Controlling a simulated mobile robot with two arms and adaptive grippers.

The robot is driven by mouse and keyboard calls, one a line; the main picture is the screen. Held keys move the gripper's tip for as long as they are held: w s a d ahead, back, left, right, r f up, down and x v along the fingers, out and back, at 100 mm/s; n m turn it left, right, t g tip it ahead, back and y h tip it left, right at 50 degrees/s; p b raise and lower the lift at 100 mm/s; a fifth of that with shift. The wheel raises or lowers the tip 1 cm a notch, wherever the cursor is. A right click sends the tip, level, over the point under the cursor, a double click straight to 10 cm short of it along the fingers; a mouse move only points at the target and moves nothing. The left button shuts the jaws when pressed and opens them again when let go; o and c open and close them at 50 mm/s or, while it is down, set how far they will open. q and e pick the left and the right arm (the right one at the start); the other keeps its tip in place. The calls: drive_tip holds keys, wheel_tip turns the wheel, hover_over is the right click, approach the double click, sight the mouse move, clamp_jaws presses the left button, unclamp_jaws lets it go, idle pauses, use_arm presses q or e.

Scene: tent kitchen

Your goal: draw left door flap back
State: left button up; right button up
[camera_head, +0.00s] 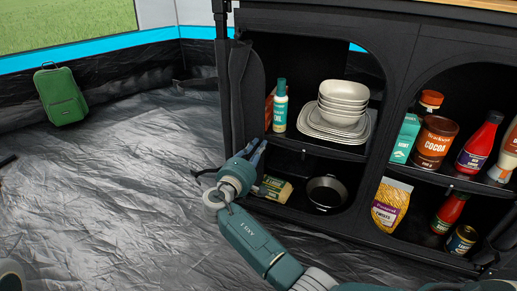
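The black fabric cabinet (392,50) has two arched openings. The left door flap (246,92) is a dark strip of cloth gathered upright along the left edge of the left opening, which is uncovered. My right arm reaches in from the bottom right. Its gripper (257,152) is at the lower left of that opening, just below the flap's lower end. Its fingers are small and partly hidden by the wrist, and I cannot tell whether they touch the cloth. My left gripper is not in view.
The left shelves hold a green-and-white bottle (280,108), stacked bowls (343,93), plates (334,129), a green packet (276,188) and a dark pan (327,192). Food containers fill the right shelves. A green backpack (61,97) stands at the tent wall. The floor at left is mostly clear.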

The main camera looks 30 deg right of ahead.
drive_tip(key=o, duration=0.4)
drive_tip(key=shift+a, duration=0.1)
drive_tip(key=shift+o, duration=0.2)
drive_tip(key=v, duration=1.2)
drive_tip(key=shift+c, duration=0.5)
